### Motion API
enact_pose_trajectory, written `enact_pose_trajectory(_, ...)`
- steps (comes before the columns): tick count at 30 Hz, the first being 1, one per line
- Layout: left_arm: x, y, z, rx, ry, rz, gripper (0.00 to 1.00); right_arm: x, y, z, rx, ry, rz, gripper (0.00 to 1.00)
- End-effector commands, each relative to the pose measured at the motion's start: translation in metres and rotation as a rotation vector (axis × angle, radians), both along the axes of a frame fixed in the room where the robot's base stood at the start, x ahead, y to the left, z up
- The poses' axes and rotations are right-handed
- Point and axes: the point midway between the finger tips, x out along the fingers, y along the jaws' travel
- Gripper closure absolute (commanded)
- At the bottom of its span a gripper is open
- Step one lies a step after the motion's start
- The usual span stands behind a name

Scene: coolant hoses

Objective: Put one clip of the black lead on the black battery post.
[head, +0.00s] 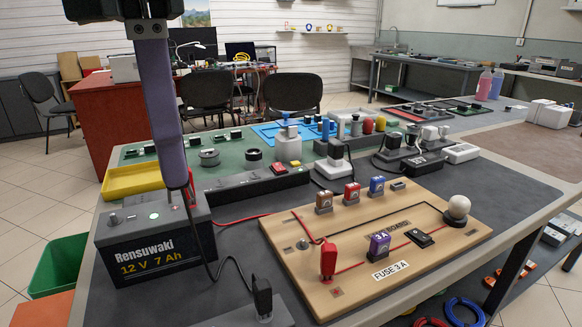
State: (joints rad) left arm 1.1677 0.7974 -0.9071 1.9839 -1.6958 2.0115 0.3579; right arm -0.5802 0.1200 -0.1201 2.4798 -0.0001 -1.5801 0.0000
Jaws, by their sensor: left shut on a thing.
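The battery (150,247) stands at the left front, labelled 12 V 7 Ah. A grey metal post (114,218) shows at its left top. My left gripper (178,188) reaches down over the battery's right side, its long purple-grey finger hiding what it grips. The black lead (209,262) runs from close below the fingertips down to a black clip (262,296) at the lower front. The held end is hidden, but the cable suggests the other black clip. Something red (190,180) shows beside the fingertips; I cannot tell its contact there. My right gripper is not in view.
A wooden board (373,240) lies to the right, with a red clip (328,258), a white bulb (458,207) and several small coloured modules. A dark power strip (255,187) lies behind the battery. A yellow tray (135,181) stands behind left.

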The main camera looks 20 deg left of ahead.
Motion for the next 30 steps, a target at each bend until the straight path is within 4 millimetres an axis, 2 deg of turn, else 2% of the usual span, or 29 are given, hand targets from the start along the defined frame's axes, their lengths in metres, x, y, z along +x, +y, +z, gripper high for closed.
enact_pose_trajectory(3, 0.0, 0.0, 0.013, 0.0, -0.001, 0.0, 1.0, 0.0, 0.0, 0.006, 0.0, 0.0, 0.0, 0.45)
enact_pose_trajectory(18, 0.0, 0.0, 0.042, 0.0, 0.0, 0.001, 1.0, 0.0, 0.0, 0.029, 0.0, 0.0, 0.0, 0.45)
enact_pose_trajectory(30, 0.0, 0.001, 0.042, -0.001, 0.001, 0.001, 1.0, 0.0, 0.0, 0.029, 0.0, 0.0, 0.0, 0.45)
